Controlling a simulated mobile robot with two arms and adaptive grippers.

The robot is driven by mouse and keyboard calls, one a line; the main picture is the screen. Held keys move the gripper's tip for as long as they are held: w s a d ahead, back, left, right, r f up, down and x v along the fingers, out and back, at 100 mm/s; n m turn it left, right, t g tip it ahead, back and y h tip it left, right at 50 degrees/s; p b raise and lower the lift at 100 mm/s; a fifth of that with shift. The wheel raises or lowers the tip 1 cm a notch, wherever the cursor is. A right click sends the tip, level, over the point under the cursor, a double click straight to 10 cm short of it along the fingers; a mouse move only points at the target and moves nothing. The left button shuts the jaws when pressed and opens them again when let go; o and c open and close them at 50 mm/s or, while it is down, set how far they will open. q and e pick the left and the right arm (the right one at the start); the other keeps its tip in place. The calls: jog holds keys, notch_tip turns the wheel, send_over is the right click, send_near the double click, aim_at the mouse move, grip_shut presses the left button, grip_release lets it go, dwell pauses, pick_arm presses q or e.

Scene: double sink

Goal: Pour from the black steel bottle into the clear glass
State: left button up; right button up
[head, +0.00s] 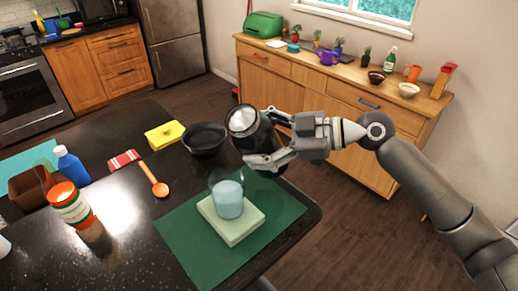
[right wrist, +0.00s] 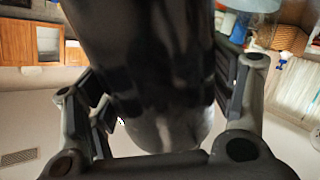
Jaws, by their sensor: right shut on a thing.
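The black steel bottle (head: 262,137) is held in the air by my right gripper (head: 267,160), above the dark counter's right edge. Its round silver-grey end (head: 242,120) faces up and toward the head camera, so the bottle looks tilted. In the right wrist view the black bottle (right wrist: 150,70) fills the space between the fingers. The clear glass (head: 228,199) stands upright on a pale green block (head: 240,230), below and slightly left of the bottle, apart from it. Light blue shows inside the glass. I see no stream between them. My left gripper is out of view.
The block sits on a green mat (head: 180,235) at the counter's right corner. A black bowl (head: 205,139), yellow sponge (head: 164,135), orange spoon (head: 153,179), red-and-white cloth (head: 123,160), orange-white jar (head: 70,204) and blue bottle (head: 71,165) stand or lie to the left.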

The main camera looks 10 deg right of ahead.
aim_at(273, 128)
jog(key=r+m+y+b, duration=0.1)
jog(key=m+y+b, duration=0.1)
jog(key=shift+r+b, duration=0.35)
jog(key=shift+r, duration=0.05)
jog(key=shift+r+m+y+b, duration=0.55)
jog(key=shift+r+m, duration=0.25)
jog(key=shift+m, duration=0.3)
jog(key=shift+r, duration=0.1)
jog(key=shift+r, duration=0.1)
